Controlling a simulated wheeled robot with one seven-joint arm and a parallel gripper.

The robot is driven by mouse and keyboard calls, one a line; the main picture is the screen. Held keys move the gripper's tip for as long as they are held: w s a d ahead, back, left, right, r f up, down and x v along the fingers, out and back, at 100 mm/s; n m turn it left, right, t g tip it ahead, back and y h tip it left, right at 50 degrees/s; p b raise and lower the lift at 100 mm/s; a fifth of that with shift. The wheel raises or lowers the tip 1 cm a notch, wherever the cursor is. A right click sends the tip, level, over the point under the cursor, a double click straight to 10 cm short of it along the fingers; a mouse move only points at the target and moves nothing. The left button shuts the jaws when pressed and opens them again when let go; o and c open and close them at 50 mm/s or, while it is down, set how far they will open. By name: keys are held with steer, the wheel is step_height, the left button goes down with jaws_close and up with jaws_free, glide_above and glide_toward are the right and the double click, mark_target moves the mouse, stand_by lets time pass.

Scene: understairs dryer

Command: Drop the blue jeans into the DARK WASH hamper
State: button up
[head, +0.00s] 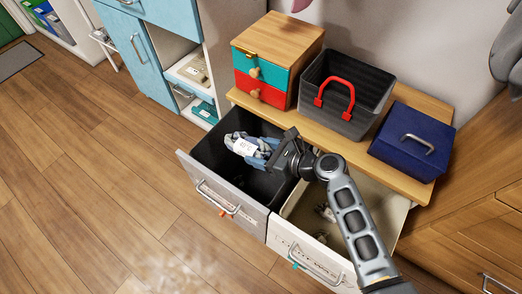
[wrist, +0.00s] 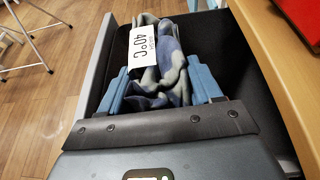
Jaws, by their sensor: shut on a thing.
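The blue jeans (head: 262,150), a bundle of blue and pale grey-blue cloth with a white 40°C tag, are between my gripper's fingers (head: 272,157). In the wrist view the jeans (wrist: 172,62) sit between the two blue fingertips (wrist: 161,92), with the tag (wrist: 144,45) hanging on the left. My gripper is shut on them. They are over the open dark-lined hamper (head: 207,181), a pull-out bin with a grey front. The writing on its front is too small to read. How far the jeans hang into it is hard to tell.
A cream-lined pull-out bin (head: 290,240) with small items inside stands open to the right, partly behind my arm. A wooden shelf above holds a drawer box (head: 277,60), a black basket with red handle (head: 355,85) and a navy box (head: 412,140). Floor at left is clear.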

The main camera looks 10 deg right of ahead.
step_height(320, 180, down, 2)
steer(key=shift+f+b, duration=0.1)
steer(key=shift+b, duration=0.6)
steer(key=o, duration=1.3)
steer(key=shift+c, duration=0.2)
steer(key=p+v, duration=0.2)
steer(key=v, duration=0.6)
steer(key=shift+w, duration=0.1)
